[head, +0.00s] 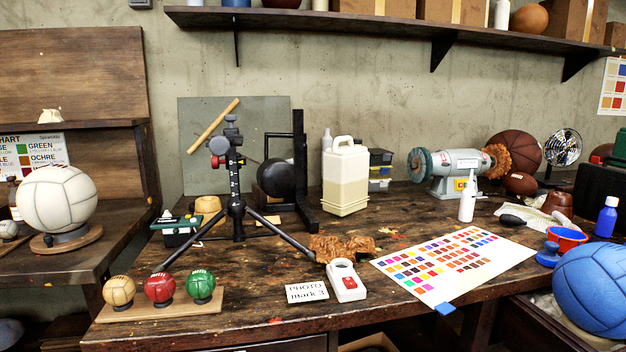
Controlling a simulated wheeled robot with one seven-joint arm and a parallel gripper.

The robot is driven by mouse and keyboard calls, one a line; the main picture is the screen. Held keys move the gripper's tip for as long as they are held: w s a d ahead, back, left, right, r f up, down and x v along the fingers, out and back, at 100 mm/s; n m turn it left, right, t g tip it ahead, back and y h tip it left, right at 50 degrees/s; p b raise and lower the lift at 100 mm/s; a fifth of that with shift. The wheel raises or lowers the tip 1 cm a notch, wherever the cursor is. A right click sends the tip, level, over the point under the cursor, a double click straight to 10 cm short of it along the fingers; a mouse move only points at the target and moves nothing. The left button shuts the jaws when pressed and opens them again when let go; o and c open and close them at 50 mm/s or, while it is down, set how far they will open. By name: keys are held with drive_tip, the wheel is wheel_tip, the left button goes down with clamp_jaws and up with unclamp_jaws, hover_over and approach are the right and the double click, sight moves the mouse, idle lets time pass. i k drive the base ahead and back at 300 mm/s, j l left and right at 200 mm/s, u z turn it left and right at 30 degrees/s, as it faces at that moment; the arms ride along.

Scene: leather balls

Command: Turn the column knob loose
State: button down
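A black tripod (236,206) stands on the wooden workbench, left of the middle, with its legs spread. Its upright centre column (234,177) carries pale marks. A grey head (231,126) with knob-like parts sits at the top of the column. My gripper is not in view.
Three small balls (159,288) stand on a board in front of the tripod's left leg. A white device (346,281), a card (306,291) and crumpled brown leather (343,248) lie to the right. A black stand (301,175) rises behind. A shelf (400,27) hangs above.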

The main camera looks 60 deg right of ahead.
sight(215, 162)
drive_tip(key=z, duration=0.6)
drive_tip(key=i+j+z, duration=0.2)
drive_tip(key=j, duration=0.4)
drive_tip(key=i+j+z, duration=0.25)
drive_tip(key=j, duration=0.4)
drive_tip(key=j+z, duration=0.2)
drive_tip(key=j, duration=0.45)
drive_tip(key=j+z, duration=0.2)
drive_tip(key=j, duration=0.5)
drive_tip(key=i, duration=0.05)
